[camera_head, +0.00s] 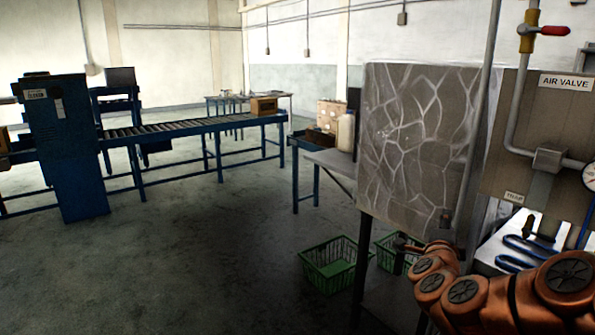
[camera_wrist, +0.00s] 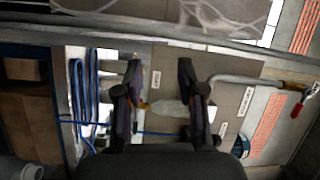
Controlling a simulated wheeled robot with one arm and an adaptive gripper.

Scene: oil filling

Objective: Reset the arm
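My orange arm reaches in from the lower right in the head view. It is bent, with its wrist in front of the panels. My gripper (camera_wrist: 159,68) shows in the wrist view with its two dark fingers wide apart. It is open, and nothing is clearly held between the fingers. A pale, blurred shape (camera_wrist: 168,109) shows in the gap; I cannot tell what it is or how far off it is. In the head view the fingers are small and dark, so their state is unclear there.
A grey patterned panel (camera_head: 415,140) and an air valve board (camera_head: 548,130) with a red-handled valve (camera_head: 553,31) stand close to my arm. Green baskets (camera_head: 332,264) sit on the floor below. A roller conveyor (camera_head: 195,127) stands at the left. The floor at the front left is clear.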

